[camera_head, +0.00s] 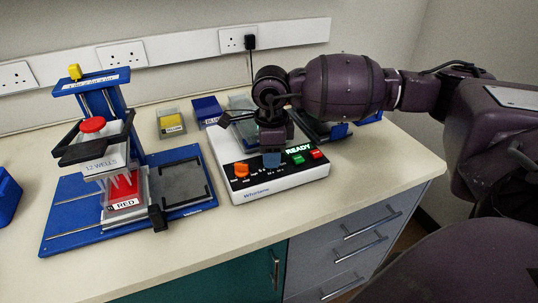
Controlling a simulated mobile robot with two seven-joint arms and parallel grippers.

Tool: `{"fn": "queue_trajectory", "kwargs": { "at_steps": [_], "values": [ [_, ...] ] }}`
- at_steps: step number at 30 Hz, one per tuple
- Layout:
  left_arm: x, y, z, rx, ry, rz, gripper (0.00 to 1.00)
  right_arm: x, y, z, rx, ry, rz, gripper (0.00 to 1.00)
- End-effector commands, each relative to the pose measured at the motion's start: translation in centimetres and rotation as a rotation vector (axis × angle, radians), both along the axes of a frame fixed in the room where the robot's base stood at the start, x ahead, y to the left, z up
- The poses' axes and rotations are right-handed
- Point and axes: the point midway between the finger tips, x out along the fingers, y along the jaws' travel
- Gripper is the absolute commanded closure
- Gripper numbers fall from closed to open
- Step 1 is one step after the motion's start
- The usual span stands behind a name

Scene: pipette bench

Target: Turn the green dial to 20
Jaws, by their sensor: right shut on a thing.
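The white bench device (255,188) stands at the middle of the bench, with its sloped front panel facing me. My right gripper (271,157) points down onto this panel, between an orange dial (241,170) and a green button (298,159). It is shut at the spot where the green dial would sit. The dial itself is hidden behind the fingers, so its setting cannot be read. The orange dial is free, with small scale marks to its right. My left gripper is not in view.
A READY display (298,149) and a red button (317,154) are right of the gripper. Yellow (171,120) and blue (207,106) boxes stand behind.

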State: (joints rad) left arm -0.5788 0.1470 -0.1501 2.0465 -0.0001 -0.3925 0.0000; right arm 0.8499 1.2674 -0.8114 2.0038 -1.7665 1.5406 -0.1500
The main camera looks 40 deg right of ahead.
Motion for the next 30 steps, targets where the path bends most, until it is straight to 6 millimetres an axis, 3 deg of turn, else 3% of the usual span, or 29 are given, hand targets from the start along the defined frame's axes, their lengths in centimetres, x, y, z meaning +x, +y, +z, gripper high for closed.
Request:
{"fn": "queue_trajectory", "kwargs": {
  "at_steps": [18,30],
  "values": [
    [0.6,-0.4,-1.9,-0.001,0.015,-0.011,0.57,0.1,0.0,0.0,0.001,-0.003,0.544,0.90],
    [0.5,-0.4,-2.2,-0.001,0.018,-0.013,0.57,0.1,0.0,0.1,0.000,-0.005,0.722,0.90]
  ]
}}
